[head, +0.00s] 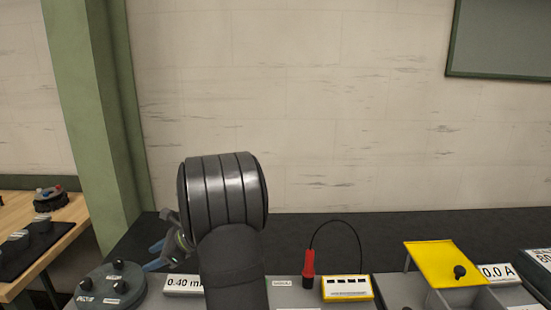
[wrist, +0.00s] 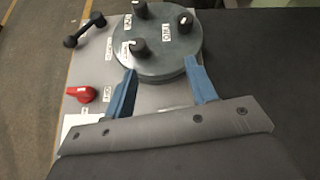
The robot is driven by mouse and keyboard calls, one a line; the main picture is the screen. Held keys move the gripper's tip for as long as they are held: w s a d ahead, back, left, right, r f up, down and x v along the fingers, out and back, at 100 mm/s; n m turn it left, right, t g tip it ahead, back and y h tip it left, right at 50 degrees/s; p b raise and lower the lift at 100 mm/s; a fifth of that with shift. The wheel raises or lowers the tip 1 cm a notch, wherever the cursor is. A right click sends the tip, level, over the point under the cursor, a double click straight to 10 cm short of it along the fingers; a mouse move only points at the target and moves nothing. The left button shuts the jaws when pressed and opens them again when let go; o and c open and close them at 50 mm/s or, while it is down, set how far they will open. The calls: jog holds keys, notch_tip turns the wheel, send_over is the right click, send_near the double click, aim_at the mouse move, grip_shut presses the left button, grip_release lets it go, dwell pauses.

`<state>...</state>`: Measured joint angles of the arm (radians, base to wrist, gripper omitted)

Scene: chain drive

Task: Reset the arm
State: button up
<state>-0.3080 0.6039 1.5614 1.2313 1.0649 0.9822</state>
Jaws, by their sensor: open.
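My gripper (wrist: 160,82) is open and empty in the wrist view, its two blue fingers spread apart. Beyond its fingertips is a round dark grey disc (wrist: 165,62) with several black knobs and small white labels. In the head view my gripper (head: 153,256) shows only in part, behind my arm. My arm hides the middle of the bench.
A red knob (wrist: 81,94) and a black crank handle (wrist: 84,30) are on the panel. In the head view, a red-and-black probe (head: 308,268) stands beside a yellow box (head: 347,288). A raised yellow lid (head: 443,263) is at right. A green post (head: 90,110) stands at left.

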jog(key=shift+s+n+g+h, duration=0.3)
jog(key=shift+s+n+h, duration=0.2)
jog(key=shift+s+n, duration=0.3)
jog(key=shift+c, duration=0.4)
dwell(1.7)
